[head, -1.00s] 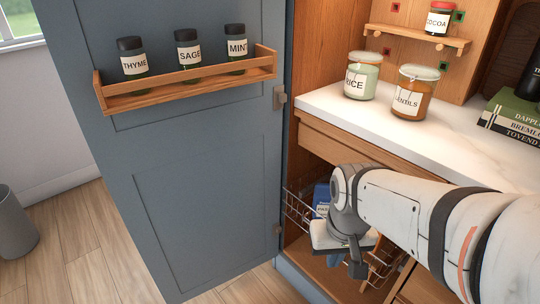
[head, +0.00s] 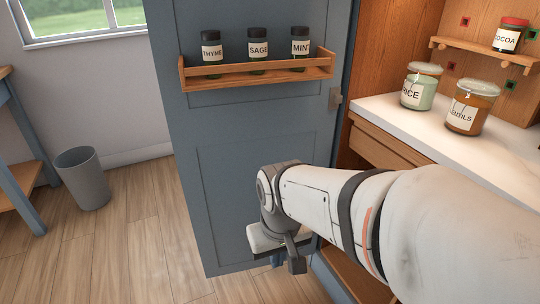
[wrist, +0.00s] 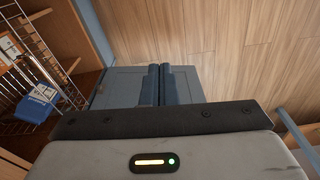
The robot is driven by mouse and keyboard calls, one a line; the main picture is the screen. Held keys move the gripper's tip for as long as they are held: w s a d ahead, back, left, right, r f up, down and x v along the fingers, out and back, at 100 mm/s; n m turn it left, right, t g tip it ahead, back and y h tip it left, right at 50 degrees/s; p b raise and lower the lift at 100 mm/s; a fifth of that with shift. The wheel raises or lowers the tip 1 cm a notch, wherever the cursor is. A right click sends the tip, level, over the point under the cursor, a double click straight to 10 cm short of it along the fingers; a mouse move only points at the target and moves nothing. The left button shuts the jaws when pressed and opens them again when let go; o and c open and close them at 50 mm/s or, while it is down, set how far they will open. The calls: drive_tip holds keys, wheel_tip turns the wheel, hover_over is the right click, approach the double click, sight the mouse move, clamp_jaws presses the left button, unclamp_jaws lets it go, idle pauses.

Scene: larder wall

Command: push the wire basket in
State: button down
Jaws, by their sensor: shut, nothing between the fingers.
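The wire basket (wrist: 68,88) shows at the left of the wrist view, with thin metal wires and a blue pack (wrist: 36,102) with a white label inside. In the head view my arm hides the basket. My gripper (wrist: 165,70) is shut and empty, its two dark fingers side by side. It is apart from the basket, to its right in the wrist view. In the head view my gripper (head: 285,262) hangs low in front of the blue-grey door, left of the cabinet opening, with its fingertips mostly hidden.
The open door (head: 235,160) carries a spice rack (head: 260,77) with labelled jars. The marble counter (head: 410,118) holds a rice jar (head: 420,88) and a lentils jar (head: 469,108). A grey bin (head: 82,180) stands on the clear wooden floor at left.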

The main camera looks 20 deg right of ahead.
drive_tip(key=shift+a, duration=0.1)
drive_tip(key=w+d+f+n+g+h, duration=0.3)
drive_tip(key=d+f+n+g+h, duration=0.45)
drive_tip(key=d, duration=0.45)
drive_tip(key=w+d+f+n+t+h, duration=0.5)
drive_tip(key=w+f+n+t+h, duration=0.35)
drive_tip(key=w+n+h, duration=0.35)
drive_tip(key=shift+y, duration=0.75)
drive_tip(key=d+b, duration=0.1)
drive_tip(key=d, duration=0.3)
drive_tip(key=w+d+b, duration=0.1)
drive_tip(key=d, duration=0.4)
drive_tip(key=w+d+b, duration=0.1)
drive_tip(key=d+b, duration=0.1)
drive_tip(key=d, duration=0.2)
drive_tip(key=shift+d+f, duration=0.2)
drive_tip(key=shift+f, duration=0.1)
